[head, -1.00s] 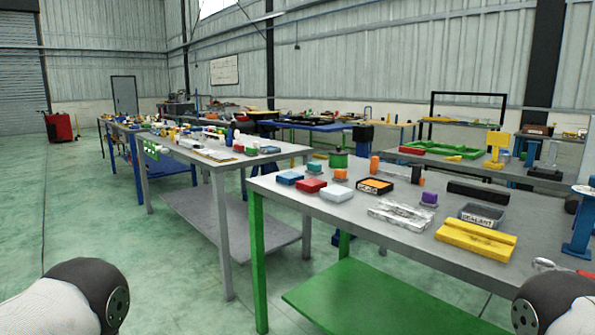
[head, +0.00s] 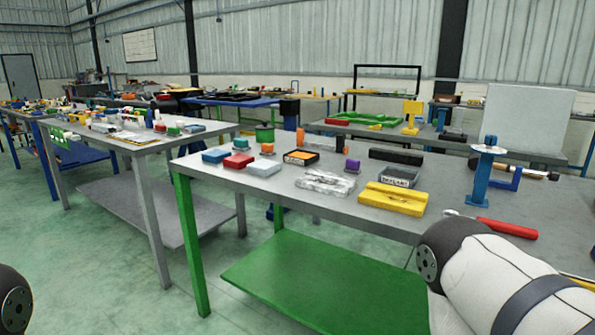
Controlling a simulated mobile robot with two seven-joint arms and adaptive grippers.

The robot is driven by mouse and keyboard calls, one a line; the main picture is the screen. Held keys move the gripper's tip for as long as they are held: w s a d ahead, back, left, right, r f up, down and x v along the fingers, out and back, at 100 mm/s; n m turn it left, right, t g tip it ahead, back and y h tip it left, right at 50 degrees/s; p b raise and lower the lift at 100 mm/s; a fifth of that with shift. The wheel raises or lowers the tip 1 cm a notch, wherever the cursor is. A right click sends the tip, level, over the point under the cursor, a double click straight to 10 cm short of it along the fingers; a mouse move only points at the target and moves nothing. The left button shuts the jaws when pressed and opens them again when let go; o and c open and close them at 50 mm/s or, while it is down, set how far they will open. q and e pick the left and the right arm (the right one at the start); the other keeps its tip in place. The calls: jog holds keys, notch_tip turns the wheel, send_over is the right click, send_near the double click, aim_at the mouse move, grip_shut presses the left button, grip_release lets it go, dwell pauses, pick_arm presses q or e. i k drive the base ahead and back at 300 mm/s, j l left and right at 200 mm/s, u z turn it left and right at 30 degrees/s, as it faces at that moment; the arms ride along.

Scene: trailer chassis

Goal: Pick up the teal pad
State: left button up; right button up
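A small teal block (head: 244,145), likely the teal pad, sits near the back left of the nearest workbench (head: 330,215). It is beside an orange block (head: 267,148) and behind a red box (head: 238,160). Parts of my two arms show at the lower left and lower right edges. Neither of my grippers is in view. Nothing of mine touches the teal block.
A blue box (head: 216,155), a white box (head: 263,169), a yellow block (head: 393,199) and a purple block (head: 352,165) are on the same bench. A green lower shelf (head: 320,285) lies underneath. Open floor lies in front and left.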

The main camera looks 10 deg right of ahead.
aim_at(240, 144)
jog(key=i+j+z, duration=0.4)
jog(key=i+j, duration=0.2)
jog(key=i+j+z, duration=0.15)
jog(key=j, duration=0.3)
jog(key=i+j+z, duration=0.2)
jog(key=j, duration=0.25)
jog(key=i+j+z, duration=0.2)
jog(key=j, duration=0.25)
jog(key=i+j+z, duration=0.2)
jog(key=j, duration=0.35)
jog(key=i+j+z, duration=0.15)
jog(key=j, duration=0.35)
jog(key=i+j+z, duration=0.2)
jog(key=j, duration=0.35)
